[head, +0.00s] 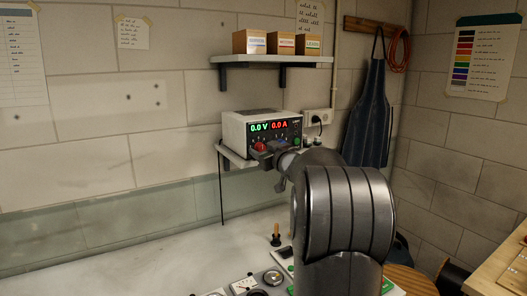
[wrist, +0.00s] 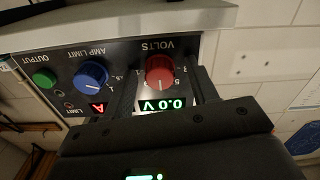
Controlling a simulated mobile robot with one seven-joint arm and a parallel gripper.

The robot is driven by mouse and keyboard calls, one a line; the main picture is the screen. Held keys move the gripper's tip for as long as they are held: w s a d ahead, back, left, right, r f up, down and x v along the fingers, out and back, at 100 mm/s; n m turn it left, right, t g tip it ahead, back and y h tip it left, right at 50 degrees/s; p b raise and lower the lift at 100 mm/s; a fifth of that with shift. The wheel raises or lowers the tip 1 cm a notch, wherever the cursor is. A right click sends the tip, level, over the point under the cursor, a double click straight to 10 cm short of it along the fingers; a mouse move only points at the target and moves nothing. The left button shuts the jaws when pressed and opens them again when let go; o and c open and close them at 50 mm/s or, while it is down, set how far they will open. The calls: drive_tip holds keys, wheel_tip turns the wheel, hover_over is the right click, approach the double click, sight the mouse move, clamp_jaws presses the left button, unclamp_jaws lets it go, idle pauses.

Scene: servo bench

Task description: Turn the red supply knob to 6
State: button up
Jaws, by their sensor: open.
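The power supply (head: 262,127) is a pale box with a dark front. It reads 0.0 V in green and 0.0 A in red. Its red knob (head: 260,146) sits under the volts display. In the wrist view, which is upside down, the red knob (wrist: 160,70) is under the word VOLTS, with a pale pointer mark towards the display; I cannot read its exact setting. My gripper (wrist: 164,84) is open, with one dark finger on each side of the red knob; I cannot tell whether they touch it. In the head view my arm hides part of the front.
A blue amp limit knob (wrist: 90,75) and a green output button (wrist: 44,79) are beside the red knob. The supply stands on a wall shelf (head: 235,160). An upper shelf (head: 270,60) holds three small boxes. The bench (head: 120,265) is clear at left.

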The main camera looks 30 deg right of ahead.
drive_tip(key=s, duration=1)
drive_tip(key=shift+s, duration=0.4)
drive_tip(key=s+a+m+g+h, duration=0.35)
drive_tip(key=s+a+h, duration=0.2)
drive_tip(key=a, duration=0.35)
drive_tip(key=s+a+f+g+y, duration=0.1)
drive_tip(key=s+a+f+g, duration=0.2)
drive_tip(key=s+a+f, duration=0.2)
drive_tip(key=s+a+f+n+g+y, duration=0.1)
drive_tip(key=s+a+f+g+y, duration=0.1)
drive_tip(key=s+a+f, duration=0.3)
drive_tip(key=s+a+f+g+y, duration=0.2)
drive_tip(key=s+a+f+g, duration=0.2)
drive_tip(key=s+a, duration=0.6)
drive_tip(key=s+f, duration=0.2)
drive_tip(key=s, duration=0.3)
drive_tip(key=shift+s+a, duration=0.2)
drive_tip(key=shift+s, duration=0.15)
